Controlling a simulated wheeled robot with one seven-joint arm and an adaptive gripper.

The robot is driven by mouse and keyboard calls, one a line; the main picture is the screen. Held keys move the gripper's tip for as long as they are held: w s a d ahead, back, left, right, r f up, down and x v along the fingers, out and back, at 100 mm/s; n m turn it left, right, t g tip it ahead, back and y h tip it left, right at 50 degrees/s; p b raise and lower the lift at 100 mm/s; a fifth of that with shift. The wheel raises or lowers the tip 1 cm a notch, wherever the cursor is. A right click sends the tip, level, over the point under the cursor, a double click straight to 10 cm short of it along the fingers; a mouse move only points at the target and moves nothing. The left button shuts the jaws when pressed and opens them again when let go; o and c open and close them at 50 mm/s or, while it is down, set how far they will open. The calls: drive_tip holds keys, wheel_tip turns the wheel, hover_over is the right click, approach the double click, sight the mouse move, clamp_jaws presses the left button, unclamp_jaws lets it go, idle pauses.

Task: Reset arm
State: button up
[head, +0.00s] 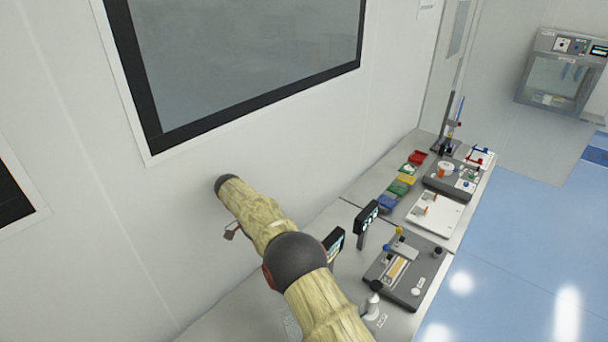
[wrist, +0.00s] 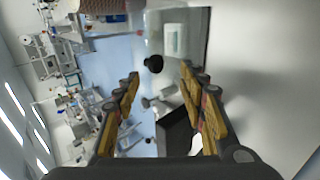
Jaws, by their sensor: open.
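My arm (head: 258,222), in a pale wood-like cover with dark joints, reaches from the bottom of the head view up and left toward the white wall. Only a small part at its far end (head: 231,234) shows there, and the fingers are mostly hidden. In the wrist view my gripper (wrist: 159,76) is open, with its two yellow-brown fingers wide apart. Nothing is held between them. A dark round knob (wrist: 153,63) shows beyond the fingertips, apart from them.
A grey bench (head: 345,194) runs along the wall. It bears a dark slide device (head: 412,292), two small displays (head: 367,218), coloured bins (head: 398,188) and a white plate (head: 448,216). A dark-framed window (head: 250,60) is above. Blue floor (head: 515,265) lies clear at right.

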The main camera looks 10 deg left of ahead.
drive_tip(key=d+r+n+t+y+b, duration=0.25)
drive_tip(key=d+r+b, duration=0.25)
drive_tip(key=d+r, duration=0.4)
drive_tip(key=s+d+r+n+t+y+b, duration=0.1)
drive_tip(key=s+d+r+y+b, duration=0.15)
drive_tip(key=d, duration=0.35)
drive_tip(key=s+d+r+t+y+b, duration=0.1)
drive_tip(key=s+d+b, duration=0.2)
drive_tip(key=s+d, duration=0.15)
drive_tip(key=s+d+f+n+t+y+b, duration=0.1)
drive_tip(key=s+d+f+t+b, duration=0.2)
drive_tip(key=s, duration=0.7)
drive_tip(key=s+d+f+n+t+y+b, duration=0.1)
drive_tip(key=s+d+f+n+t+b, duration=0.1)
drive_tip(key=s+d+f+b, duration=0.4)
drive_tip(key=s+d+f+t, duration=0.1)
drive_tip(key=s+d, duration=0.2)
drive_tip(key=s, duration=0.1)
drive_tip(key=shift+s+d+f, duration=0.35)
